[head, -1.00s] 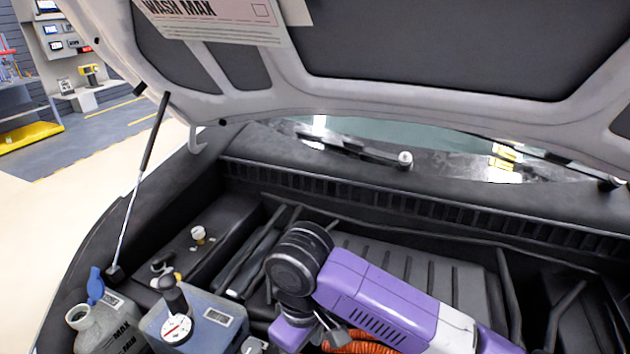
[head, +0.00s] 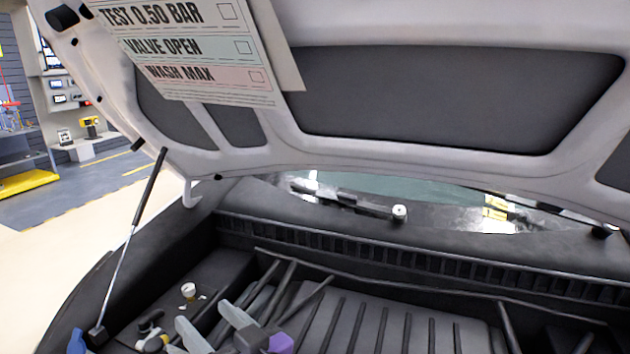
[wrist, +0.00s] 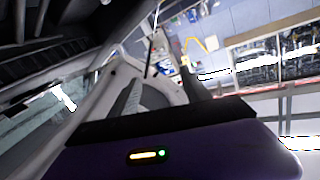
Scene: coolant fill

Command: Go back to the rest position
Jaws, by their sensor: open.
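My gripper (head: 203,313) shows at the bottom of the head view, its two grey fingers apart and nothing between them. It is above the left part of the engine bay and points up and to the left. In the wrist view my gripper (wrist: 160,82) also has its fingers spread and empty, with the workshop beyond. Only a little of my purple arm shows in the head view; most is below the frame.
The raised hood (head: 440,100) hangs over the bay, with a checklist sheet (head: 190,50) on its underside. A prop rod (head: 135,240) stands at the left. A white cap (head: 188,290) and a blue piece (head: 77,341) are low left. The ribbed engine cover (head: 380,320) is right of my gripper.

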